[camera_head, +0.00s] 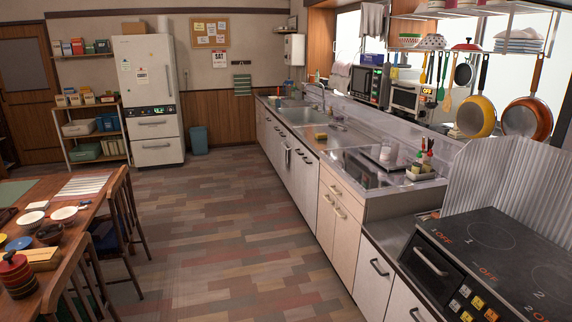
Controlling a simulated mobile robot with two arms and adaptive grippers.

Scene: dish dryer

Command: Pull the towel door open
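No door with a towel on it can be made out for certain. A row of pale cabinet doors (307,180) runs under the counter on the right, with dark bar handles, and they look closed. A pale towel (372,19) hangs high by the window, and another cloth (342,66) hangs lower to its left. A boxy appliance with a dark front (367,84) stands on the ledge behind the counter. Neither of my grippers is in view.
A stove (500,262) stands at the near right, with pans (476,116) hanging above. A dining table (92,206) with chairs and dishes is on the left. A fridge (150,100) and bin (199,141) stand at the back. The middle floor (225,220) is clear.

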